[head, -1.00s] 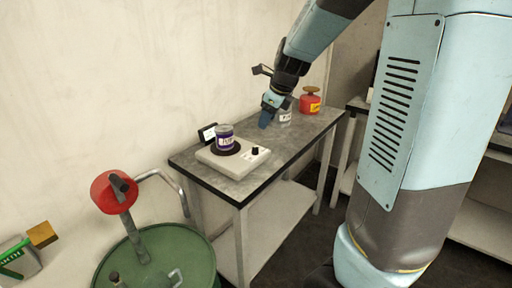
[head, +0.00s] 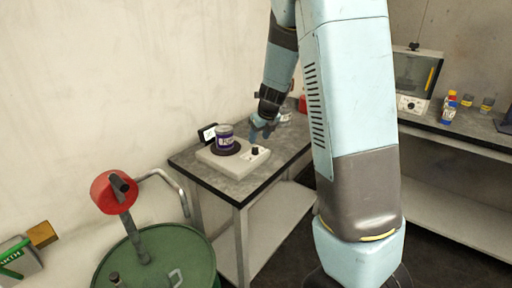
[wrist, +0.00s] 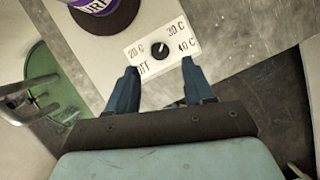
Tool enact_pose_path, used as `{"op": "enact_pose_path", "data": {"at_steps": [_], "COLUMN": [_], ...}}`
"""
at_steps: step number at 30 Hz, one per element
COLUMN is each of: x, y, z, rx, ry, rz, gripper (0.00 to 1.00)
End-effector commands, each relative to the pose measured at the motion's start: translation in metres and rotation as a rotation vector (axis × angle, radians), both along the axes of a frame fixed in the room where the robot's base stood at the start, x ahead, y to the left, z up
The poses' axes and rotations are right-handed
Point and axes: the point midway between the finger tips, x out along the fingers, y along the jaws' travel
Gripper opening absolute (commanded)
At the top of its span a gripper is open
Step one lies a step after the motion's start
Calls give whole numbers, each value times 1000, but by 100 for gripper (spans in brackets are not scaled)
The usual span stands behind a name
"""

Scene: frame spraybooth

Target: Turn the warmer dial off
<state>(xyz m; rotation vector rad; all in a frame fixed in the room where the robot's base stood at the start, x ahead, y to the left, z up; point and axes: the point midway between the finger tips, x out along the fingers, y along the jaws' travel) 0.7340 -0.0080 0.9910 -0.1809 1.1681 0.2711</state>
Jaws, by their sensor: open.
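The warmer (head: 218,158) is a white box on the grey table, with a purple-labelled jar (head: 225,142) on its round black plate. Its black dial (head: 255,150) is on the right part of the box. In the wrist view the dial (wrist: 160,50) sits on a white panel marked OFF, 20 C, 30 C and 40 C. Its light pointer mark appears to face up and right, towards 30 C. My gripper (head: 262,131) is open and empty just above the dial. In the wrist view its blue fingertips (wrist: 158,72) stand on either side, apart from the dial.
A clear labelled jar (head: 285,116) stands farther back on the table (head: 240,190), partly behind my arm. A green drum (head: 180,250) with a red-ended fitting stands at the left front. Bare tabletop lies right of the warmer.

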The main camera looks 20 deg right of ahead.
Motion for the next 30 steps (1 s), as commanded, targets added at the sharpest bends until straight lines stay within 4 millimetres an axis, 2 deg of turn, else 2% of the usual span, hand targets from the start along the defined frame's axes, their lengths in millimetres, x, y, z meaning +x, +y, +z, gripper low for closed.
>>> {"op": "enact_pose_path", "data": {"at_steps": [6, 12, 25, 30], "x": [12, 20, 23, 23], "y": [3, 6, 8, 8], "z": [-33, -52, -58, -58], "rx": [-1, 0, -1, -1], "ry": [3, 1, 0, 0], "rz": [-1, 0, 2, 2], "gripper": [52, 52, 52, 37]}}
